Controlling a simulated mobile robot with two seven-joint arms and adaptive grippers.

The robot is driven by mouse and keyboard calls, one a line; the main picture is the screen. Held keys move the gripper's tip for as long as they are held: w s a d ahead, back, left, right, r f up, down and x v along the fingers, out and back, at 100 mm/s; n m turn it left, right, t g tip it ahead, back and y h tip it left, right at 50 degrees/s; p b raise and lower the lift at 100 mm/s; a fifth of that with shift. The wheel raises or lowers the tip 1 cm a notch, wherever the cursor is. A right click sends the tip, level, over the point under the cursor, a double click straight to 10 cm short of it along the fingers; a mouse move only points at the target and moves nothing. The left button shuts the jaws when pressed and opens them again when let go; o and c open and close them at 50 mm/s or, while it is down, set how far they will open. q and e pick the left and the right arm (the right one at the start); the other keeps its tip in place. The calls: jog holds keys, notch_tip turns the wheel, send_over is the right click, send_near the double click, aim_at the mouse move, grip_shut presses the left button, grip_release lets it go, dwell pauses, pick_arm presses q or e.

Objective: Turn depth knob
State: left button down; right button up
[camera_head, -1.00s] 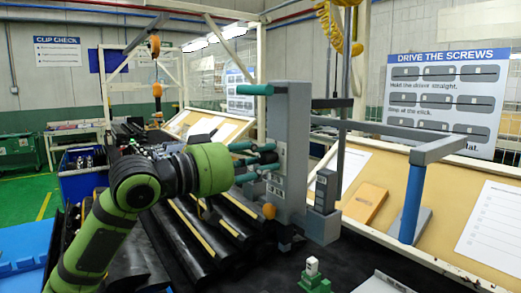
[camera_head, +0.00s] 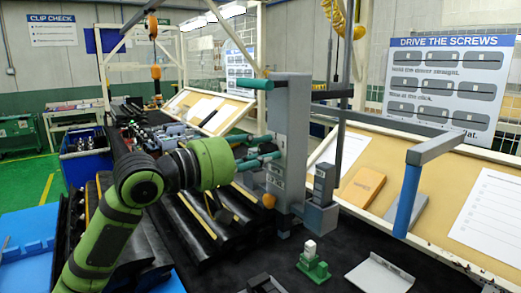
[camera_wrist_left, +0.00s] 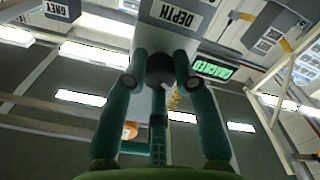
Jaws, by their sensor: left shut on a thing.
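A grey upright machine (camera_head: 289,140) stands on the dark bench in the head view. In the left wrist view its panel carries a DEPTH label (camera_wrist_left: 178,16), with a dark round knob (camera_wrist_left: 160,70) below it. My left gripper (camera_head: 268,157) reaches the machine's left side with its teal fingers. In the left wrist view the left gripper (camera_wrist_left: 160,76) is shut on the knob, one finger on each side. In the head view the fingers mostly hide the knob. My right gripper is not in view.
An orange ball-shaped knob (camera_head: 268,201) is low on the machine. A green block with a white top (camera_head: 312,262) and a grey tray (camera_head: 380,274) lie on the bench in front. Black ribbed trim strips (camera_head: 205,225) lie left of the machine. A blue-and-grey frame (camera_head: 408,200) stands at right.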

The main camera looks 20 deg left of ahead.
pick_arm(q)
jog(key=c, duration=1)
grip_release()
jog(key=shift+d, duration=0.1)
jog(key=shift+s+a, duration=0.2)
jog(key=shift+a, duration=0.1)
jog(key=v, duration=1.1)
jog(key=shift+s, duration=0.2)
